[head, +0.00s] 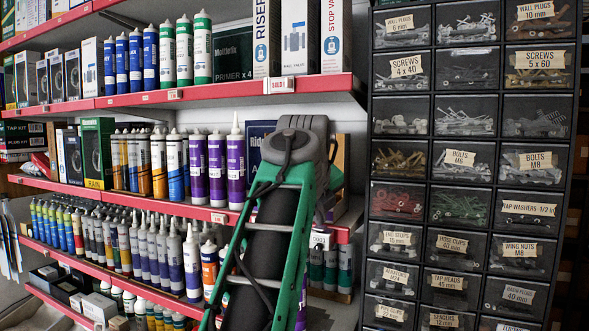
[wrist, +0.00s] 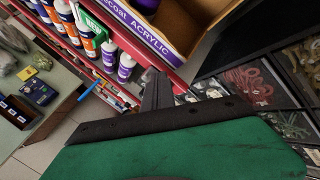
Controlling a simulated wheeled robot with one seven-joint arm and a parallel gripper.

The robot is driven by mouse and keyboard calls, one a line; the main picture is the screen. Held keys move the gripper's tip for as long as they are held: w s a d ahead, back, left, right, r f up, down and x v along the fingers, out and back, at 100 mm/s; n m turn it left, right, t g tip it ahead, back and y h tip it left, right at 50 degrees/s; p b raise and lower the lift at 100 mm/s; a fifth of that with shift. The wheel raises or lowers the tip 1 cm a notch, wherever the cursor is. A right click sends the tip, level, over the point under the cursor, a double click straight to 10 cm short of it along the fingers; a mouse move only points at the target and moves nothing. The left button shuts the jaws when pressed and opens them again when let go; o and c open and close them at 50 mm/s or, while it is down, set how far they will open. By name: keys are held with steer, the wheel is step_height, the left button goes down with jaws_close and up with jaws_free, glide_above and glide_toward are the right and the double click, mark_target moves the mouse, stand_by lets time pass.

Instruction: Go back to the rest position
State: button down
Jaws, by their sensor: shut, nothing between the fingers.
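My gripper (wrist: 157,88) shows in the wrist view as a narrow dark pair of fingers beyond the dark bar and green body. The fingers are together, with nothing seen between them. In the wrist view the fingertips are near a red shelf edge (wrist: 180,84), below an open cardboard box (wrist: 192,25) with a purple label; I cannot tell whether they touch anything. In the head view my green and grey arm rises in front of the shelving, and the gripper itself is hidden behind it.
Red-edged shelves (head: 215,90) hold sealant tubes and boxes close behind my arm. Purple tubes (head: 216,168) stand just left of it. A black rack of labelled drawers (head: 367,130) stands to the right. The wrist view shows a cluttered counter (wrist: 62,85) at left, with floor (wrist: 45,158) beside it.

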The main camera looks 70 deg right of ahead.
steer(key=shift+r+p, duration=0.85)
steer(key=shift+r, duration=0.1)
step_height(320, 180, up, 3)
steer(key=p, duration=0.2)
steer(key=shift+p, duration=0.4)
steer(key=shift+r, duration=1.5)
